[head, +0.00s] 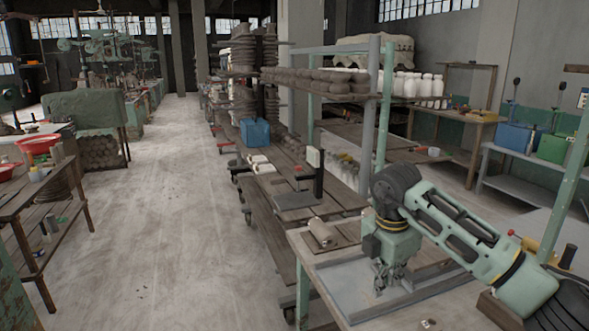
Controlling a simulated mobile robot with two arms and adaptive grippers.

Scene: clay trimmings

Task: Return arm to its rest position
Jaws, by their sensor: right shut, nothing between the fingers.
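My right arm comes in from the lower right in green and black. Its gripper (388,277) points down over a grey tray (345,277) on the near bench. The fingers are shut with nothing visible between them. The fingertips are close above the tray floor; I cannot tell whether they touch it. My left gripper is not in view.
A beige cylinder (321,232) lies on a board on the bench, left of the gripper. A black stand (318,185) is behind it. A green post (384,110) rises close behind my arm. A blue crate (255,132) sits farther back. The left aisle floor is clear.

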